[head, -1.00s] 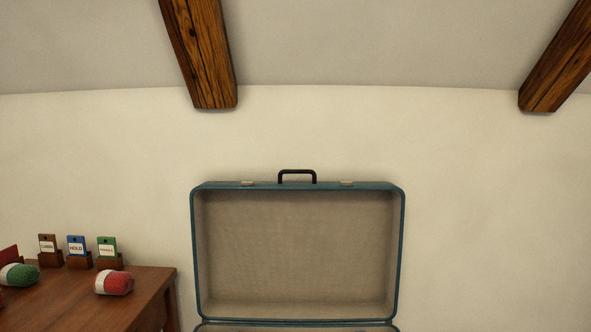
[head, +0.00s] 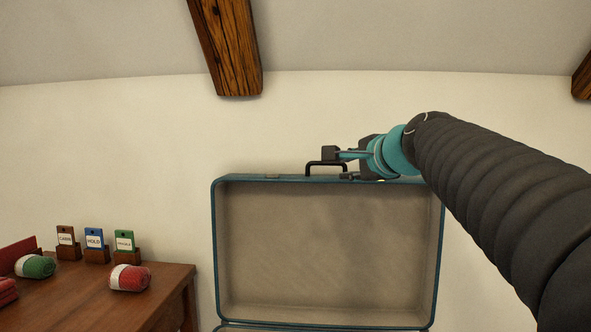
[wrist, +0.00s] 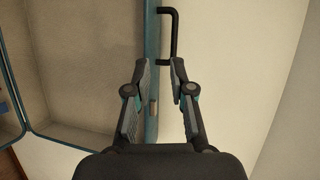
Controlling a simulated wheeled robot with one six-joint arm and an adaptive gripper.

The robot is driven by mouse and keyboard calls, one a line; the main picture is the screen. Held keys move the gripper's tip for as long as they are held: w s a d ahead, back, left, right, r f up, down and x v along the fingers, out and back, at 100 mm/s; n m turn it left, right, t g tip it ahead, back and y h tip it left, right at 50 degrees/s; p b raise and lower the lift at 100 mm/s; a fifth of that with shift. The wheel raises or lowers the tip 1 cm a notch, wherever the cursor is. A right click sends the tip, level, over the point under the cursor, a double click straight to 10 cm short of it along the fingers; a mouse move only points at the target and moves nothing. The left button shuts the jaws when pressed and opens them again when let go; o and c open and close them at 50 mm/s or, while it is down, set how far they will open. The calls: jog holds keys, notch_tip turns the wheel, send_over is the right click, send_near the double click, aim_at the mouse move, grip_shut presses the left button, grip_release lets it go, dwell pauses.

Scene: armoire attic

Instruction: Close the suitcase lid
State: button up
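The suitcase lid (head: 328,250) stands open and upright in the head view, teal-edged with a beige lining. Its black handle (head: 312,166) is on the top edge. My gripper (head: 335,164) is at the lid's top edge, beside the right end of the handle. In the wrist view my gripper (wrist: 161,62) has its two fingers apart, with the teal lid rim (wrist: 152,70) by the left finger and the handle (wrist: 173,38) just beyond the fingertips. Nothing is held. I cannot tell whether a finger touches the lid. The suitcase base is mostly below the head view.
A wooden table (head: 165,285) stands at the left, with red and green yarn balls (head: 129,278) and several labelled tags in wooden holders (head: 97,254). The cream wall (head: 120,150) is behind the suitcase. Wooden beams (head: 228,45) hang above.

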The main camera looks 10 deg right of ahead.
aim_at(323, 164)
jog(key=shift+m, duration=0.4)
jog(key=x, duration=0.4)
jog(key=r+p+x, duration=0.1)
jog(key=x, duration=0.4)
jog(key=r+x, duration=0.1)
jog(key=x, duration=0.4)
jog(key=shift+w+d+r, duration=0.15)
jog(key=shift+w+d, duration=0.15)
jog(key=shift+w, duration=0.2)
grip_shut()
